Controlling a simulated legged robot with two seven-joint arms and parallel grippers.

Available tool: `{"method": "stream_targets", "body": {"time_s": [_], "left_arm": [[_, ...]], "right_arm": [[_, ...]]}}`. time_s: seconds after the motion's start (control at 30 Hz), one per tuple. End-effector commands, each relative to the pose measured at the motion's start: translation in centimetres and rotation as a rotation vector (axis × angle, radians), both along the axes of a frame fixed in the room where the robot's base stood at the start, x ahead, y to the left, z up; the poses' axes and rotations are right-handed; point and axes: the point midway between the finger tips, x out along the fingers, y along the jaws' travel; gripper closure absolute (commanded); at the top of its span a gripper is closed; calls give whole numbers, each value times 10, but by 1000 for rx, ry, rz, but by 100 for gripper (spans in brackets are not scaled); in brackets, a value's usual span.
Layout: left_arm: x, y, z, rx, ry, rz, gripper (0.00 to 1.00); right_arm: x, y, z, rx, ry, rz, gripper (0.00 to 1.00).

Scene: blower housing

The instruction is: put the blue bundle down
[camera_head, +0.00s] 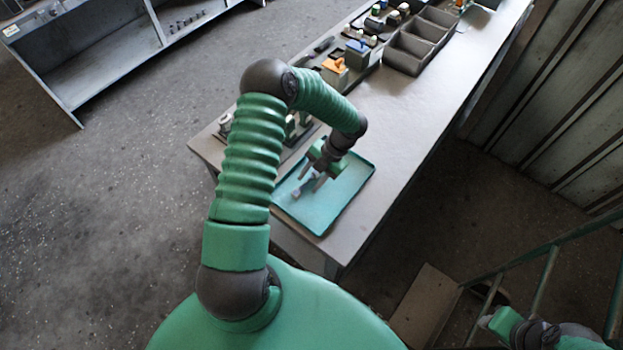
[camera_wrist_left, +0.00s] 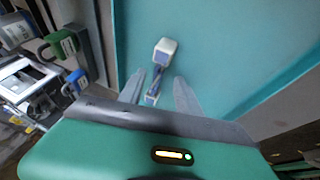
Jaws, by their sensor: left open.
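The blue bundle (camera_wrist_left: 153,92) is a small white and blue piece with a pale block-like end. It appears to lie on the teal tray (camera_head: 346,189), and the tray's surface also fills much of the left wrist view (camera_wrist_left: 225,40). My left gripper (camera_head: 311,183) is over the tray, pointing down. Its fingers are spread, one on each side of the bundle's narrow blue part in the left wrist view, with gaps visible. In the head view the bundle is small and partly hidden by the fingers. At the lower right, my right arm's end (camera_head: 505,322) shows; its jaws are unclear.
The tray lies at the near end of a long grey table (camera_head: 415,110). Behind it are a box with an orange top (camera_head: 335,68), one with a blue top (camera_head: 357,50), and a grey divided bin (camera_head: 420,40). Green rails (camera_head: 545,280) stand at the right.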

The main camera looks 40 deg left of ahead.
Motion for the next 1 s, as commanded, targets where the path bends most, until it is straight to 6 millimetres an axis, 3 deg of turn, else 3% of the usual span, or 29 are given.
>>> {"method": "stream_targets", "body": {"time_s": [0.77,0.87,1.0], "left_arm": [[-4,6,-2,9,9,2,67],[-1,4,3,10,8,3,67],[12,-2,27,11,2,1,67]], "right_arm": [[0,0,-1,0,0,0,64],[0,0,-2,0,0,0,64],[0,0,-6,0,0,0,64]]}}
